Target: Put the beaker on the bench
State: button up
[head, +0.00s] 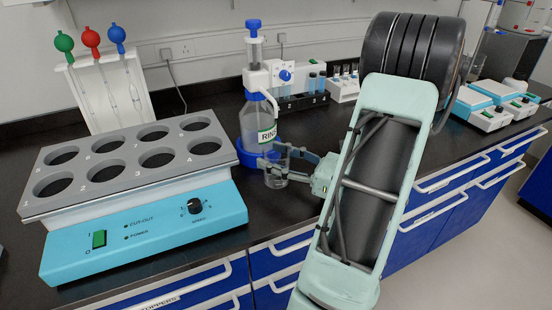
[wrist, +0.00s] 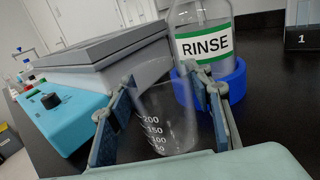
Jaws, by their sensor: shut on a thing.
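The beaker (head: 276,180) is clear glass with white graduation marks. In the wrist view the beaker (wrist: 165,122) stands upright between the two fingers of my gripper (wrist: 160,78), which is shut on it. In the head view my gripper (head: 271,160) reaches in from the right. The beaker is over the black bench (head: 215,262), just in front of the RINSE bottle. I cannot tell whether its base touches the bench top.
The RINSE bottle (head: 258,118) with a blue base ring stands close behind the beaker. A blue-and-grey heating block with several wells (head: 150,235) is to the left. A pipette stand (head: 105,95) is behind it. The bench front edge is near.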

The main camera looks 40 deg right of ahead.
jog(key=shift+r, duration=0.1)
jog(key=o, duration=1.2)
jog(key=shift+f, duration=0.2)
jog(key=shift+r, duration=0.25)
jog(key=p+v, duration=0.1)
jog(key=v, duration=1.1)
jog(key=shift+f, duration=0.1)
